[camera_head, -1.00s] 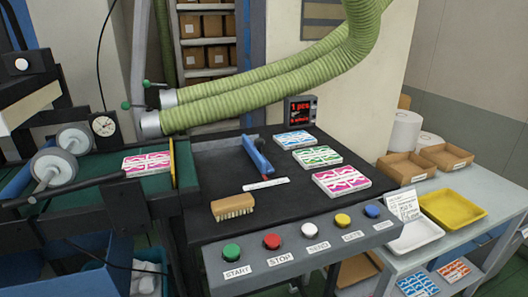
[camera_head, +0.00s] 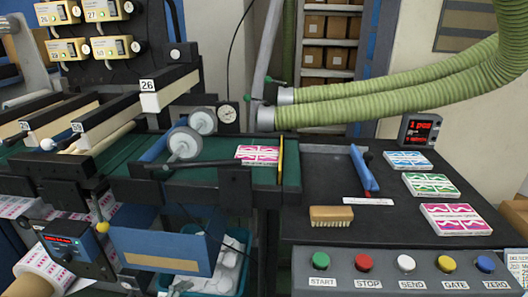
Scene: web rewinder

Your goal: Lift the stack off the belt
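A low stack of pink-and-white printed sheets (camera_head: 258,154) lies flat on the green belt (camera_head: 215,178), near the belt's right end. The underside of the stack is hidden. Neither of my grippers shows in the head view, and nothing is touching the stack.
Blue (camera_head: 408,161), green (camera_head: 431,185) and pink (camera_head: 455,219) stacks lie on the dark table (camera_head: 310,185) at right. A brush (camera_head: 331,216), a white strip (camera_head: 368,201) and a blue-handled tool (camera_head: 363,168) lie between. Green hoses (camera_head: 390,108) hang above. Buttons (camera_head: 406,263) line the front.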

